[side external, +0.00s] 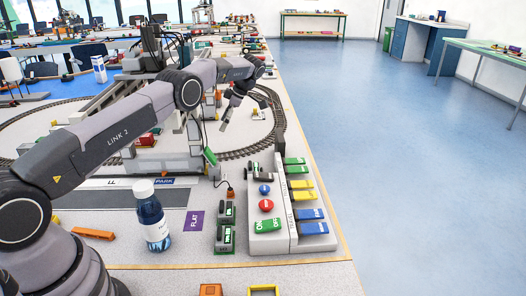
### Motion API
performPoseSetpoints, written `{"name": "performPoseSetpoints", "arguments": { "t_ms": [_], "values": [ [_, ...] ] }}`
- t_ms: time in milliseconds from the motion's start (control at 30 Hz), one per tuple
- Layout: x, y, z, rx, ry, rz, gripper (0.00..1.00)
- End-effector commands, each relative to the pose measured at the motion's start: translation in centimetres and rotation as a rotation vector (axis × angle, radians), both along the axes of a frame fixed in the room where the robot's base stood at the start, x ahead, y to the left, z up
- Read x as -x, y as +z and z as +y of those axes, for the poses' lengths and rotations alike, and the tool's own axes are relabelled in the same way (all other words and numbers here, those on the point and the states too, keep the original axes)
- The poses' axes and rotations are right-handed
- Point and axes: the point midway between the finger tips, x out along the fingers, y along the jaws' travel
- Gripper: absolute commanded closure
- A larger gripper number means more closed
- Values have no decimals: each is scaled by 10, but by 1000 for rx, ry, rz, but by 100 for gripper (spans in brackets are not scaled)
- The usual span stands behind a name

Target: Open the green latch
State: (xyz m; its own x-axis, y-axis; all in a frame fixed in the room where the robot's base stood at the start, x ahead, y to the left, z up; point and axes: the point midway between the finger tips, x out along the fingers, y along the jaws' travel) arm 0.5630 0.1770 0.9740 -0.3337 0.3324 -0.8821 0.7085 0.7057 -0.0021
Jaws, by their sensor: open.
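A grey control panel (279,243) stands near the table's right edge. Two green labelled pieces, an upper one (294,161) and a lower one (297,170), lie at the far end of its right side. Which of them is the green latch, and how it is set, I cannot tell. My gripper (229,112) is open and empty, pointing down above the table. It is behind and left of the green pieces, apart from them.
Nearer on the panel are yellow pieces (301,184), blue pieces (311,214), a red button (266,205) and a green switch (267,226). A bottle (151,217) stands to the left. Curved track (275,112) lies behind. Open floor is at right.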

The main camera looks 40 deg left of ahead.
Motion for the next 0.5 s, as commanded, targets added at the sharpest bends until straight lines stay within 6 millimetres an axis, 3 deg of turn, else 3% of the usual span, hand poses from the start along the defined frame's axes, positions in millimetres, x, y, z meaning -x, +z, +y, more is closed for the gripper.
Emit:
{"name": "performPoseSetpoints", "arguments": {
  "t_ms": [100,233,367,500],
  "values": [
    [3,18,5,36,1,-38,30],
    [7,25,8,64,2,-67,30],
    [11,15,11,69,2,-67,30],
    [18,-8,18,69,4,-67,30]
  ]
}}
